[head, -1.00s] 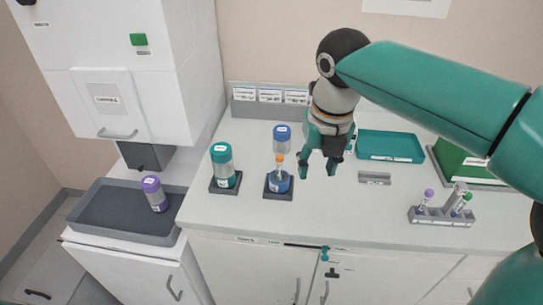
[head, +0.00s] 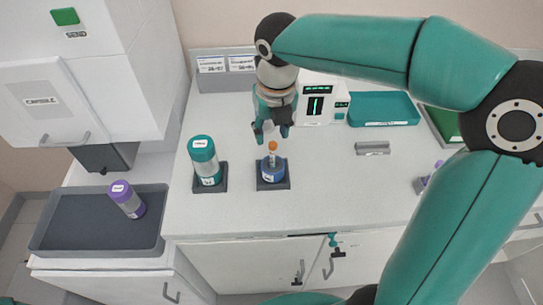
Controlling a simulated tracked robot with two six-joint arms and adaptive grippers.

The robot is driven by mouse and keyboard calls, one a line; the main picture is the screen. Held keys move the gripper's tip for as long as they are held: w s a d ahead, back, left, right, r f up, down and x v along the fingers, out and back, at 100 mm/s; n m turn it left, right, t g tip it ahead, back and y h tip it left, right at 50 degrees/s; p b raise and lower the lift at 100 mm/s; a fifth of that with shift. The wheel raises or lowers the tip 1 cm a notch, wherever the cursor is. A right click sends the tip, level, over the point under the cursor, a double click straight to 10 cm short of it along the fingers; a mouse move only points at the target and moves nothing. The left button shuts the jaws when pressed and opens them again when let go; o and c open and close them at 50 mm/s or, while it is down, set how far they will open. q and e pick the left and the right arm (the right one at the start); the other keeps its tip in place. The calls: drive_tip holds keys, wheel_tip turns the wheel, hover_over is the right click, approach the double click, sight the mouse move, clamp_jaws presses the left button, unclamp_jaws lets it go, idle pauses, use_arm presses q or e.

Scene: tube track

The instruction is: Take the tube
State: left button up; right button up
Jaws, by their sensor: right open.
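A tube with an orange cap (head: 272,147) stands upright in a round blue base (head: 272,174) on a dark square pad. My right gripper (head: 270,136) points down just above the orange cap, with its fingers apart. A pale shape shows between and behind the fingers; I cannot tell how much of it is the blue-lidded container behind. I cannot tell whether the fingertips touch the cap. My left gripper is not in view.
A teal-lidded canister (head: 205,160) stands on a pad left of the tube. A purple-lidded canister (head: 127,198) sits in a grey tray (head: 70,240). Behind are a white device (head: 312,105) and a teal tray (head: 385,108). A small grey block (head: 372,147) lies at right. The front counter is clear.

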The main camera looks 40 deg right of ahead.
sight(272, 154)
drive_tip(key=f, duration=0.3)
drive_tip(key=shift+w+f, duration=0.2)
drive_tip(key=shift+w+d+f+p, duration=0.1)
drive_tip(key=shift+d+f+p, duration=0.05)
drive_tip(key=shift+f, duration=1.2)
drive_tip(key=shift+w+d+f+p, duration=0.1)
drive_tip(key=shift+f+p, duration=0.05)
drive_tip(key=shift+f, duration=1.2)
clamp_jaws()
